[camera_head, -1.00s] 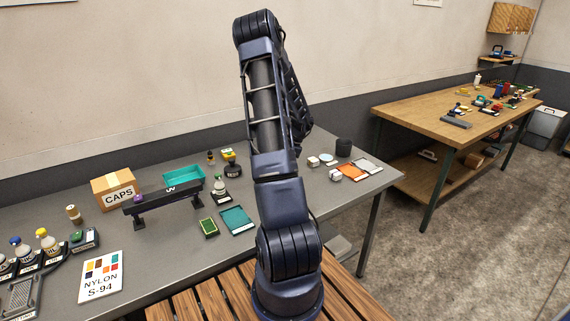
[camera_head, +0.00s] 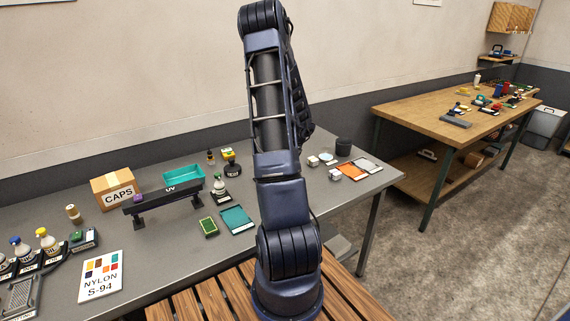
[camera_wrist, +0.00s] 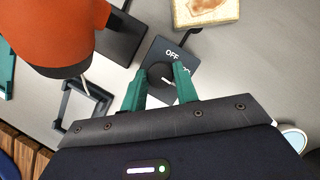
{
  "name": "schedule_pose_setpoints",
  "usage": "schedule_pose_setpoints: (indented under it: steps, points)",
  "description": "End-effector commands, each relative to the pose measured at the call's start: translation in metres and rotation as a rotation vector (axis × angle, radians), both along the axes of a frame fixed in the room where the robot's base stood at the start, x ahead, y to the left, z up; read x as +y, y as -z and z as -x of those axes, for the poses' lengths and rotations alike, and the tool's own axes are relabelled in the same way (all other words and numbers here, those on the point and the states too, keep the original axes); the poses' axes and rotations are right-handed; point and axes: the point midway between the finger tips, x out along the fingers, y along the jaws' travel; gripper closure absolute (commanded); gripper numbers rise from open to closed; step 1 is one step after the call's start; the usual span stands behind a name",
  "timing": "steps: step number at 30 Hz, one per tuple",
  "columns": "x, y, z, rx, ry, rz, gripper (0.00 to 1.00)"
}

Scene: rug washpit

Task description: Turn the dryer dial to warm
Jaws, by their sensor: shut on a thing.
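In the wrist view the dark round dial (camera_wrist: 157,76) sits on a black plate (camera_wrist: 152,54) on the grey table. The plate carries a white "OFF" label. A second label beside it is mostly covered by a finger. A short white mark shows on the dial's lower right part. My gripper (camera_wrist: 159,84) has its two teal fingers on either side of the dial and is shut on it. A large orange body with a dark rim (camera_wrist: 58,30), perhaps the dryer, stands close by at the upper left. The dial and gripper are hidden in the head view.
In the wrist view a dark frame (camera_wrist: 62,113) lies left of my gripper, and a stained cream pad (camera_wrist: 207,12) lies beyond it. In the head view a UV bar (camera_head: 165,200), a CAPS box (camera_head: 113,189) and a teal tray (camera_head: 184,173) stand on the grey table.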

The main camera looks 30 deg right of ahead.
Motion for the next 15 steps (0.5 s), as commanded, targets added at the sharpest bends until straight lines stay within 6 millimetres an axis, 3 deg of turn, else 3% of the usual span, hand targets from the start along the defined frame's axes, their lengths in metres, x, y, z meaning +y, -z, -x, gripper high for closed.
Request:
schedule_pose_setpoints:
  steps: [12,13,15]
  points:
    - [-0.0004,-0.0001,-0.0003,0.000,0.007,0.002,0.93]
    - [-0.0003,-0.0001,-0.0002,0.000,0.007,0.002,0.68]
    - [-0.0004,-0.0001,-0.0002,0.000,0.007,0.002,0.55]
